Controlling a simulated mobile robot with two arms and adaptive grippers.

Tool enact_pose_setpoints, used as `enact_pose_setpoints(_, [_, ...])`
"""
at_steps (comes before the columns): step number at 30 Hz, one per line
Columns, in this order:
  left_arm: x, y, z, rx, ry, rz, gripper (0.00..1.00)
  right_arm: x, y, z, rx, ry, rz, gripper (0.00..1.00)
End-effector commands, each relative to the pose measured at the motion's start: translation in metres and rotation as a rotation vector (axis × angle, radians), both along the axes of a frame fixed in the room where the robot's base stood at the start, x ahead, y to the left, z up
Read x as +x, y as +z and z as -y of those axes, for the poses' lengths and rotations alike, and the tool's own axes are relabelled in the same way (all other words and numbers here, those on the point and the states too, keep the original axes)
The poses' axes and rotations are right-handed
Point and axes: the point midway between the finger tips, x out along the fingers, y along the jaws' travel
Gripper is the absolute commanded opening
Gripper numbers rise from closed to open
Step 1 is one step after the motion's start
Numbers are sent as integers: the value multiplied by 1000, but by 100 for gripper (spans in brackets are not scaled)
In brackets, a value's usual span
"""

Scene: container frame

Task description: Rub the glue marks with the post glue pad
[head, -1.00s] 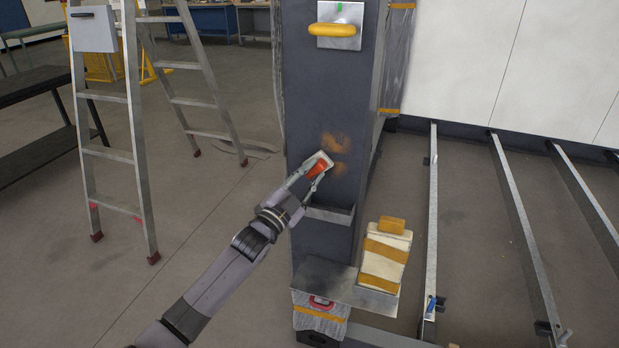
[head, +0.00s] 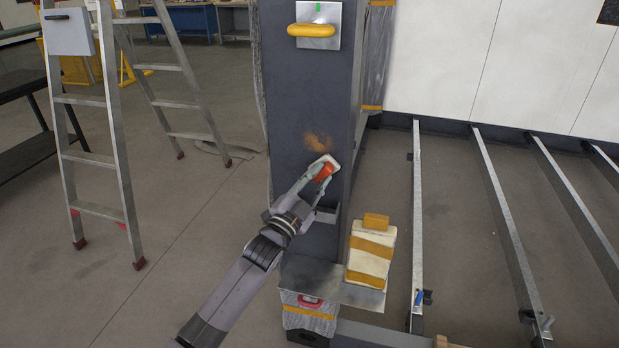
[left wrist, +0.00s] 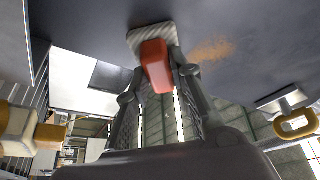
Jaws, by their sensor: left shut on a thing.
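The dark grey post (head: 290,95) stands upright in the middle of the head view. An orange-brown glue mark (head: 318,142) shows on its front face; it also shows in the left wrist view (left wrist: 212,50), beside the pad. My left gripper (head: 322,174) is shut on the red grip of the post glue pad (head: 325,170). The pad's pale, ribbed base (left wrist: 150,36) faces the post and appears to be against it, just below and right of the visible mark. The post surface behind the pad is hidden. My right gripper is not in view.
A plate with a yellow handle (head: 313,30) is on the post higher up. A small ledge (head: 326,215) and a shelf (head: 310,277) with a white-and-orange block (head: 371,252) are below. A stepladder (head: 110,130) stands left; metal rails (head: 417,200) lie right.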

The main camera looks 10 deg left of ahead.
Motion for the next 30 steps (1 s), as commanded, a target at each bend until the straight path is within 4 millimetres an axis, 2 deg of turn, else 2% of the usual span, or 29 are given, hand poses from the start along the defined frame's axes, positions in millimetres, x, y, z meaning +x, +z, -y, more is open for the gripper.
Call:
enact_pose_setpoints(7, [1, 1, 19, -2, 0, 2, 0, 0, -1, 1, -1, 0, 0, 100])
enact_pose_setpoints(12, [1, 3, 21, 0, 0, 2, 0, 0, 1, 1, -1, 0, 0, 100])
enact_pose_setpoints(19, [2, 19, 21, -1, 1, 2, 0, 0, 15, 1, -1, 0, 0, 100])
enact_pose_setpoints(23, [2, 19, 18, 1, 1, 1, 0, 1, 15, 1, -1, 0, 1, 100])
enact_pose_setpoints(30, [2, 18, -3, 3, 2, 1, 0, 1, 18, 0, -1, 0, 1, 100])
